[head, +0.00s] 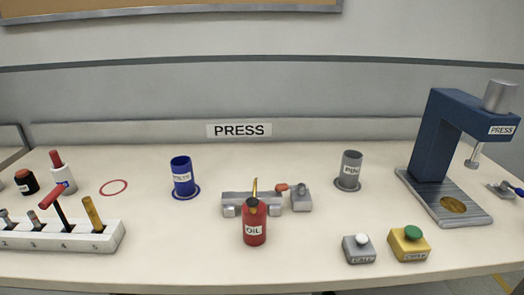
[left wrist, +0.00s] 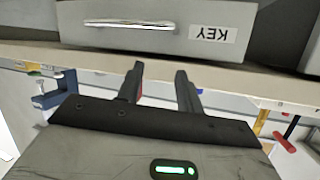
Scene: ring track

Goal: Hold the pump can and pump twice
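The pump can is a red can labelled OIL (head: 255,222) with a thin brass spout pointing up. It stands upright on the table near the front middle in the head view. Neither gripper shows in the head view, and nothing touches the can. In the left wrist view my left gripper (left wrist: 160,85) is open and empty, its two dark fingers apart. A grey drawer front labelled KEY (left wrist: 150,30) lies beyond the fingertips. The can is not in the left wrist view. My right gripper is not in view.
Behind the can is a grey metal fixture (head: 238,203). A blue cup (head: 182,176) and grey PIN cup (head: 350,170) stand farther back. A white button box (head: 359,249) and yellow button box (head: 409,243) are right, before the blue press (head: 433,140). A numbered tool rack (head: 75,237) is left.

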